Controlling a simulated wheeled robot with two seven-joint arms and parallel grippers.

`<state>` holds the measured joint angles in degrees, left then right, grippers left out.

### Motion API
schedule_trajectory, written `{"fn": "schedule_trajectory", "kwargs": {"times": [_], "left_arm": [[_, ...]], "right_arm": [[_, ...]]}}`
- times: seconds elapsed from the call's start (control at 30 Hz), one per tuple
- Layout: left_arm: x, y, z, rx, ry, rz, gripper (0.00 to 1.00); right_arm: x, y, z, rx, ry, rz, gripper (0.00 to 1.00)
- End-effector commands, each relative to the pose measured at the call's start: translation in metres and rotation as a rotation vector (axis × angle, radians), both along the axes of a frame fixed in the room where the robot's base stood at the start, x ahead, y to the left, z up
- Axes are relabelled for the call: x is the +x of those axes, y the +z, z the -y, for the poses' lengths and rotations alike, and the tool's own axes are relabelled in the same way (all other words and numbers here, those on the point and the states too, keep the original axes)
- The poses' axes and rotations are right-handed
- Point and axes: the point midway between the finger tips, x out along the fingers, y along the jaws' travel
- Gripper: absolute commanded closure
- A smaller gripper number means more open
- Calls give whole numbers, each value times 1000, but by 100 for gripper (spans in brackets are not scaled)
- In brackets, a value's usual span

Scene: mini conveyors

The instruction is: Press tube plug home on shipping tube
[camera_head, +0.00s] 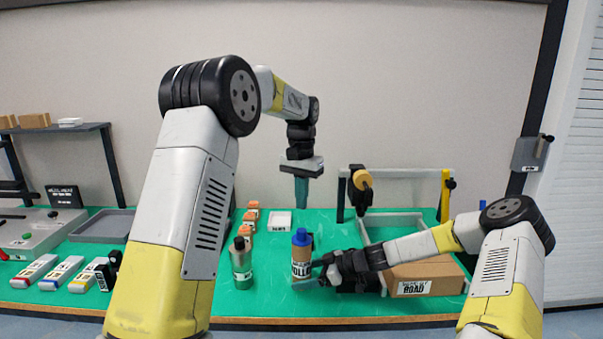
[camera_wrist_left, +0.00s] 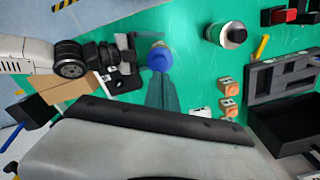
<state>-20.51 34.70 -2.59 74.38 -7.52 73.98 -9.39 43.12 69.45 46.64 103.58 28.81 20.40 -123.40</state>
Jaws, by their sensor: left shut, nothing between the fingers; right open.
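The shipping tube (camera_head: 302,257), brown with a printed label, stands upright on the green mat. The blue tube plug (camera_head: 301,238) sits at its top; how deep it is seated I cannot tell. The plug also shows in the left wrist view (camera_wrist_left: 159,59), just beyond my left fingertips. My left gripper (camera_head: 301,203) is shut and empty, pointing down above the plug with a visible gap; its fingers show in the left wrist view (camera_wrist_left: 162,84). My right gripper (camera_head: 306,279) is open at the tube's lower part. Whether its fingers touch the tube is unclear.
A green-grey bottle with a dark cap (camera_head: 241,261) stands left of the tube. Small orange-and-white blocks (camera_head: 246,230) and a white box (camera_head: 280,220) lie behind. A cardboard box (camera_head: 425,278) is at right, under my right arm. A frame with a yellow post (camera_head: 446,192) stands behind.

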Motion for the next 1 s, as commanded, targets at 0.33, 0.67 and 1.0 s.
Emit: {"fn": "schedule_trajectory", "kwargs": {"times": [0.33,0.67,1.0], "left_arm": [[0,0,0,0,0,0,100],[0,0,0,0,0,0,100],[-34,43,-33,-54,65,65,100]], "right_arm": [[-15,29,53,-3,-5,2,22],[-29,54,94,-1,-2,1,22],[-67,80,85,-192,31,-172,22]]}}
